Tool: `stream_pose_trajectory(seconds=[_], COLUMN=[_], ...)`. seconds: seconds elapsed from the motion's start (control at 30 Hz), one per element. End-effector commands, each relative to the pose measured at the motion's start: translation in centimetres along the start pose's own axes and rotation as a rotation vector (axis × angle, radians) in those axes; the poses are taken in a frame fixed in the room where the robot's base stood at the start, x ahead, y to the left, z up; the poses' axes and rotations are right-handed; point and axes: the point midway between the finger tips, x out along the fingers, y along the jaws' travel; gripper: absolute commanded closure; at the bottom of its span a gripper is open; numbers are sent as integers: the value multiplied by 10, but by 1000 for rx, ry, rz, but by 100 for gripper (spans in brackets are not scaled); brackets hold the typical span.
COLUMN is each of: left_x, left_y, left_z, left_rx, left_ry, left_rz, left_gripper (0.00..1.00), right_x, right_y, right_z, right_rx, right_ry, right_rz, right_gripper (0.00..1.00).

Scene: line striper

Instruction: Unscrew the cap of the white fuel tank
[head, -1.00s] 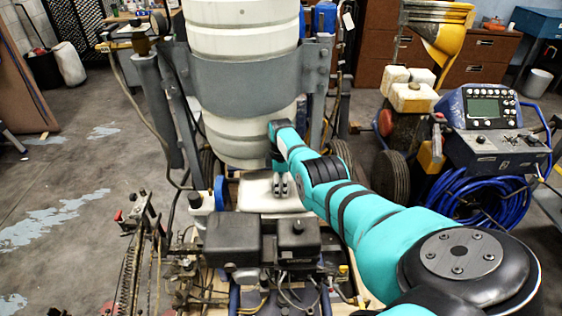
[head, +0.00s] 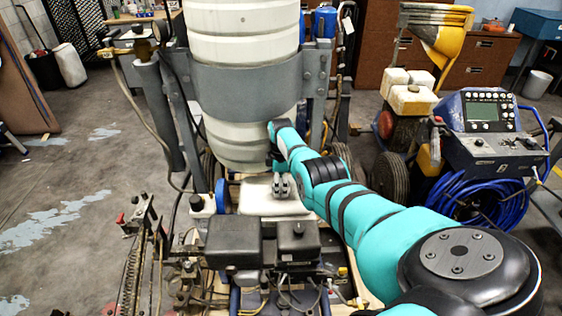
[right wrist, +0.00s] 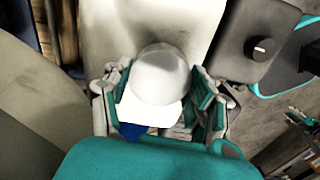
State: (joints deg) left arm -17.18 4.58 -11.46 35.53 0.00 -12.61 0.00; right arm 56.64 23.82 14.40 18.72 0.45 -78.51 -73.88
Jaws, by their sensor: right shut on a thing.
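The white fuel tank (head: 258,196) sits low in the machine, below the big white drum and behind the black engine boxes. It also fills the upper middle of the right wrist view (right wrist: 135,28). Its white round cap (right wrist: 158,78) stands between the fingers of my right gripper (right wrist: 160,100). My right gripper (head: 281,188) reaches down over the tank in the head view and is shut on the cap, with one teal-padded finger on each side. In the head view the cap is hidden by the gripper. My left gripper is not in view.
The big white drum (head: 240,35) in its grey metal band (head: 247,90) stands right behind my right gripper. Black engine boxes (head: 234,241) are in front of the tank. A blue control unit with coiled blue hose (head: 480,205) is at the right. Floor at the left is open.

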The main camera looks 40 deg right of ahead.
Motion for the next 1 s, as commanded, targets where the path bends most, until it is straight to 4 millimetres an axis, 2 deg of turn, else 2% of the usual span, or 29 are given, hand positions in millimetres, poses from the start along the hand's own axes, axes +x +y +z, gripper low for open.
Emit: stream_pose_trajectory(seconds=[0.27,1.0], left_x=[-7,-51], left_y=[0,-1], left_z=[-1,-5], left_rx=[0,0], left_ry=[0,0], left_rz=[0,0], left_gripper=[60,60], right_x=[-7,-52], right_y=[0,0], right_z=[0,0], right_rx=[0,0], right_ry=[0,-1], right_rz=[0,1], right_gripper=[80,80])
